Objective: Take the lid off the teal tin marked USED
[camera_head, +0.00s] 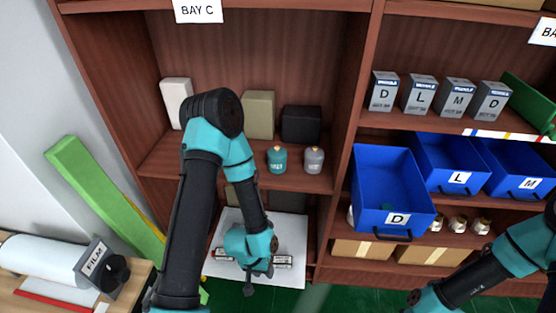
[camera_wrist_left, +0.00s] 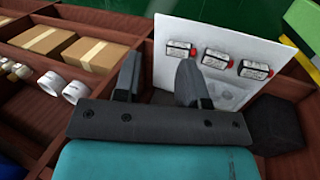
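The teal tin (camera_head: 277,162) stands upright on the middle shelf of Bay C, with a tan knob on its rounded top. The lid appears to be on it; its small label is too blurred to read. A grey tin (camera_head: 313,162) of similar shape stands just to its right, apart from it. My left gripper (camera_head: 260,279) is low in front of the bay, below the tins and by a white board. In the left wrist view its two dark fingers (camera_wrist_left: 158,80) are apart with nothing between them. My right gripper is out of view.
The white board (camera_head: 292,275) carries several small red-and-black items, clearer in the wrist view (camera_wrist_left: 180,50). Dark (camera_head: 301,125), tan (camera_head: 259,113) and white (camera_head: 176,101) blocks stand behind the tins. Blue bins (camera_head: 382,163) fill the shelf to the right, beyond the bay wall.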

